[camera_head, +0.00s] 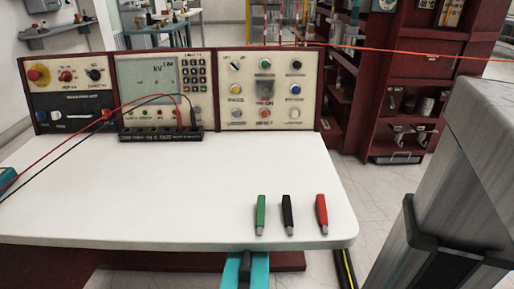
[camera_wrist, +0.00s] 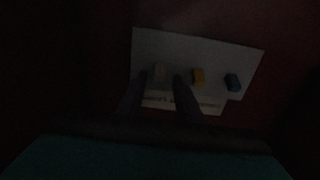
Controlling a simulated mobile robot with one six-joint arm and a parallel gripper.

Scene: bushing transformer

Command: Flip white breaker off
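In the dark wrist view, a pale panel (camera_wrist: 180,48) carries a row of three small switches. The leftmost is the white breaker (camera_wrist: 159,70), dim and slightly pinkish here. My gripper (camera_wrist: 159,79) is open, with one dark finger on each side of the white breaker in the picture. I cannot tell whether the fingers touch it or how far they are from the panel. The breaker's lever position is too dark to read. In the head view, the breakers are hidden and teal parts of my arm show at the table's front edge.
A yellow switch (camera_wrist: 198,76) and a blue switch (camera_wrist: 232,82) sit right of the white one. In the head view, the white tabletop (camera_head: 150,190) holds green (camera_head: 261,215), black (camera_head: 287,215) and red (camera_head: 321,214) clips near its front edge. Control panels (camera_head: 160,85) stand behind.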

